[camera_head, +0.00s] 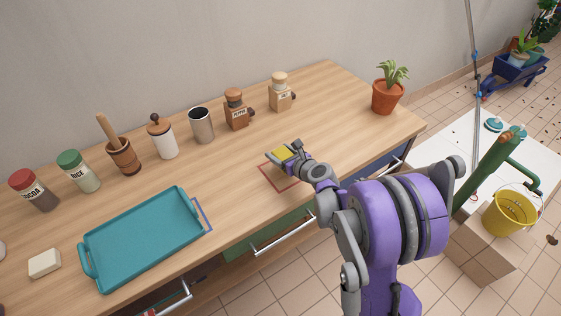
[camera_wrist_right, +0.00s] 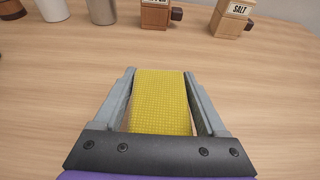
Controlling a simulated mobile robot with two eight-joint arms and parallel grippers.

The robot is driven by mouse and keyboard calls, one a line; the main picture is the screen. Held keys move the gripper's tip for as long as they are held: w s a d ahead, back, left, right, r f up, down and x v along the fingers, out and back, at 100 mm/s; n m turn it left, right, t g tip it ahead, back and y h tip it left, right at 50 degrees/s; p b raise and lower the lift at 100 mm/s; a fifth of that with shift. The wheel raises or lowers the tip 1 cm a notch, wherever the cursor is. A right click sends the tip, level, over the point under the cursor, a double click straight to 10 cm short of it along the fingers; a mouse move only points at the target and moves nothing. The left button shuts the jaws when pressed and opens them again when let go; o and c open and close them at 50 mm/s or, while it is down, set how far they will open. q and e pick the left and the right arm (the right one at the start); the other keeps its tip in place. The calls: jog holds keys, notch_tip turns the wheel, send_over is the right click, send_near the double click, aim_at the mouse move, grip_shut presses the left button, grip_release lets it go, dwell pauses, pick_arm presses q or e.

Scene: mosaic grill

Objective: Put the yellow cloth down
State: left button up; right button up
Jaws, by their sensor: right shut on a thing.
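The yellow cloth (camera_head: 281,154) is a small folded block with a fine grid weave, held over the wooden counter near a red outlined square (camera_head: 272,181). My right gripper (camera_head: 276,158) is shut on it. In the right wrist view the cloth (camera_wrist_right: 162,100) sits between the two grey fingers of the gripper (camera_wrist_right: 162,85). The cloth's underside is hidden, so I cannot tell whether it touches the counter. My left gripper is not in view.
A teal tray (camera_head: 140,238) lies on the counter at the left. Jars, a mortar, a steel cup (camera_head: 201,126), a pepper mill (camera_head: 236,110) and a salt mill (camera_head: 280,93) line the back. A potted plant (camera_head: 387,95) stands at the right. The counter (camera_head: 330,115) behind the gripper is clear.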

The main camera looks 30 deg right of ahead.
jog(key=shift+f, duration=1.8)
jog(key=shift+f+b, duration=0.1)
jog(key=shift+b, duration=0.25)
jog(key=shift+f, duration=0.15)
jog(key=o, duration=1.6)
jog(key=shift+c, duration=0.2)
